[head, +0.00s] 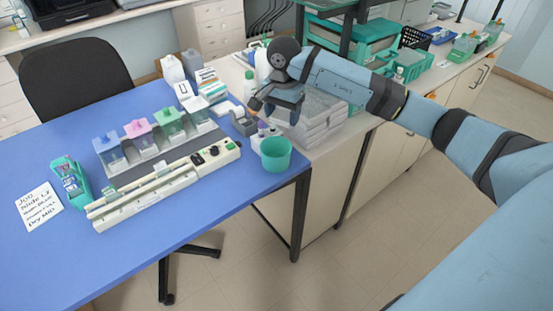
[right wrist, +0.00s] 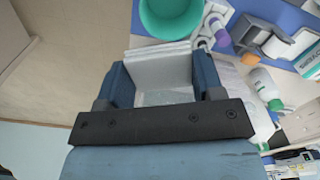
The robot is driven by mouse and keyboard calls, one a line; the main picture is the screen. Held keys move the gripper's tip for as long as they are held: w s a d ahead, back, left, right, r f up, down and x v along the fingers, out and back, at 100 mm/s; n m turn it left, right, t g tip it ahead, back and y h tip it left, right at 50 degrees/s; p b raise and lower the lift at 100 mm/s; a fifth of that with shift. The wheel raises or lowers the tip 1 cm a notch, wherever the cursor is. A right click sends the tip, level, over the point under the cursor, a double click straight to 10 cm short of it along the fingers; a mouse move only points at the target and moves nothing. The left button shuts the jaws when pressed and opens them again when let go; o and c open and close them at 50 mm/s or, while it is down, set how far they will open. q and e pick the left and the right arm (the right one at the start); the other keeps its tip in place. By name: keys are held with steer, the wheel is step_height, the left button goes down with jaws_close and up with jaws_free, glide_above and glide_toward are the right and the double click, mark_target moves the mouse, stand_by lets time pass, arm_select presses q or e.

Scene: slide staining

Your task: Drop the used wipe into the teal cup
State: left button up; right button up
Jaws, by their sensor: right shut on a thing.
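The teal cup (head: 276,154) stands upright at the right front corner of the blue table; it also shows at the top of the right wrist view (right wrist: 172,14). My right gripper (head: 268,103) is above and behind the cup, near the tray stack, and clear of the cup. The used wipe cannot be clearly told from the pale trays behind the fingers. My left gripper is not in view.
A stack of pale trays (head: 322,125) is behind the cup. A white staining device (head: 165,187), several jars (head: 138,140), a green holder (head: 70,182) and a note (head: 39,206) are on the blue table (head: 200,240). A bottle (head: 249,87) stands behind. The table's front is clear.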

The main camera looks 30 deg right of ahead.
step_height(320, 180, down, 5)
steer(key=shift+r+b, duration=0.15)
steer(key=shift+b, duration=0.65)
steer(key=o, duration=1)
step_height(320, 180, up, 14)
steer(key=shift+f+b, duration=0.1)
steer(key=shift+b, duration=0.4)
